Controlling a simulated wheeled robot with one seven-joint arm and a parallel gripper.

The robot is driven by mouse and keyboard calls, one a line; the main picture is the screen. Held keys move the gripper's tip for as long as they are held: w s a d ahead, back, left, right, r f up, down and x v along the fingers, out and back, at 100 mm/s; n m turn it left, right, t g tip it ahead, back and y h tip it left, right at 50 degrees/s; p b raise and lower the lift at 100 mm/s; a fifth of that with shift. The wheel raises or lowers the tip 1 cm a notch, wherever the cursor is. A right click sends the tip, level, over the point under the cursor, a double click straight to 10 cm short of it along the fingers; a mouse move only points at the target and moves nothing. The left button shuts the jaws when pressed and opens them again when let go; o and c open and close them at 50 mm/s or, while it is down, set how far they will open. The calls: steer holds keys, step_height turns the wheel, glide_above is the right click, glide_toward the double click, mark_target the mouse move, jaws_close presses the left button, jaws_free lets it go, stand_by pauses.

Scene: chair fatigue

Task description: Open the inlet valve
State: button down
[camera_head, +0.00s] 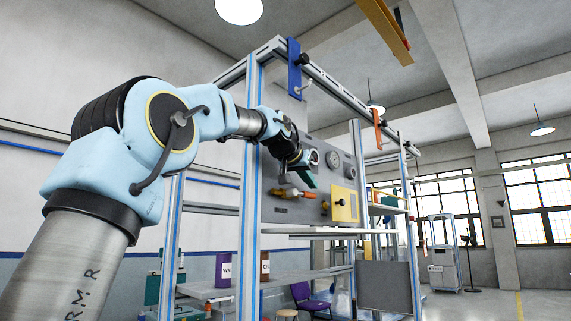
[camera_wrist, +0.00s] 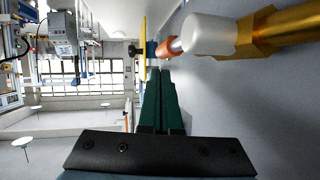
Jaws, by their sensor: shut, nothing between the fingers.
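A grey panel (camera_head: 272,208) on the metal frame carries a horizontal pipe run with brass fittings (camera_head: 279,192), a white section and an orange part (camera_head: 307,195). In the wrist view the brass fitting (camera_wrist: 272,35), white cylinder (camera_wrist: 207,36) and orange part (camera_wrist: 168,46) show large at the upper right. I cannot read which fitting is the inlet valve. My gripper (camera_head: 307,180) is in front of the panel, just above this pipe run in the head view. Its green fingers (camera_wrist: 158,74) are together and empty, with their tips close to the orange part; contact cannot be told.
Round gauges (camera_head: 333,160) sit to the right of my gripper, and a yellow plate (camera_head: 345,204) with a brass knob (camera_head: 325,206) is below them. Frame posts (camera_head: 249,230) stand close to my arm. Containers (camera_head: 223,268) stand on a lower shelf.

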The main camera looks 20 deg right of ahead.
stand_by(0.4)
steer(key=b+v, duration=0.4)
steer(key=v, duration=0.6)
steer(key=shift+s+a+r, duration=0.2)
steer(key=shift+s+a, duration=0.05)
steer(key=shift+s, duration=0.05)
